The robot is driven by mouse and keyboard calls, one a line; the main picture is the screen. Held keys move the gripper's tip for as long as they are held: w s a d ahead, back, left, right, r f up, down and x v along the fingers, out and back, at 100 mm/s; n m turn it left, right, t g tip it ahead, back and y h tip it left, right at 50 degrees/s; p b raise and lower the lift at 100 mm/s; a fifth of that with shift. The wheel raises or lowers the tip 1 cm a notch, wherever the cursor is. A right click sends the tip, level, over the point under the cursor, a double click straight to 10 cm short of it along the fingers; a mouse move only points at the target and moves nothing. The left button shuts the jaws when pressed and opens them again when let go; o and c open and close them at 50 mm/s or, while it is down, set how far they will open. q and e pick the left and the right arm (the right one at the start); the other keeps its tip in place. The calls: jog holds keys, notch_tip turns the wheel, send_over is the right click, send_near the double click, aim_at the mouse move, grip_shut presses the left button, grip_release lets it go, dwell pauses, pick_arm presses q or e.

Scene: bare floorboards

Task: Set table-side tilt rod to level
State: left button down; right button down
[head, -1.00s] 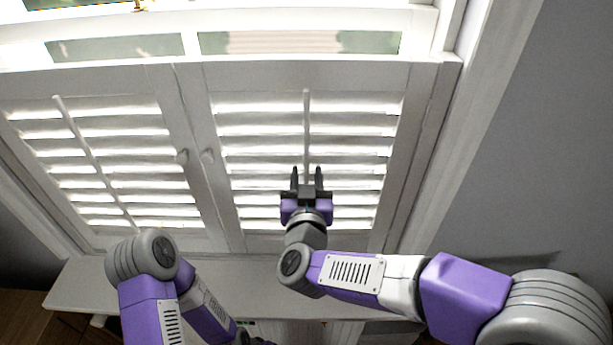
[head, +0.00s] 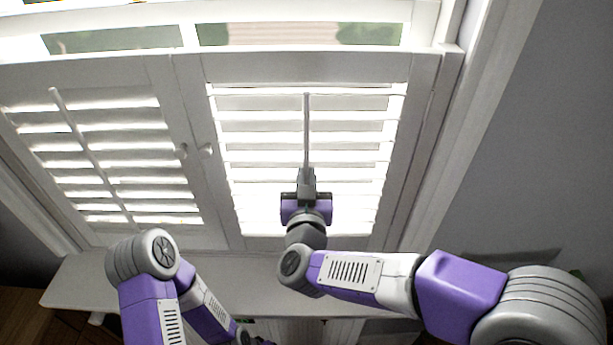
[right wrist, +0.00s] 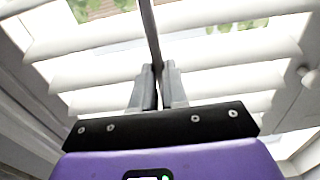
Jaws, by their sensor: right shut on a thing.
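The right shutter panel (head: 415,130) has a thin upright tilt rod (head: 306,130) down the middle of its white slats (head: 350,140). My right gripper (head: 307,178) is shut on the rod's lower part. In the right wrist view the rod (right wrist: 151,35) runs down between the two fingers (right wrist: 158,88). Bright gaps show between the right panel's slats, with greenery visible through them. The left panel has its own tilt rod (head: 90,155), and its slats look more closed. My left arm is at the lower left; its gripper cannot be made out.
A white sill (head: 250,285) runs below the shutters. A grey wall (head: 540,130) lies to the right.

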jog(key=shift+f, duration=0.65)
jog(key=shift+r, duration=0.1)
jog(key=c, duration=1.2)
grip_release()
jog(key=shift+o, duration=0.2)
jog(key=s, duration=0.7)
jog(key=shift+s, duration=0.3)
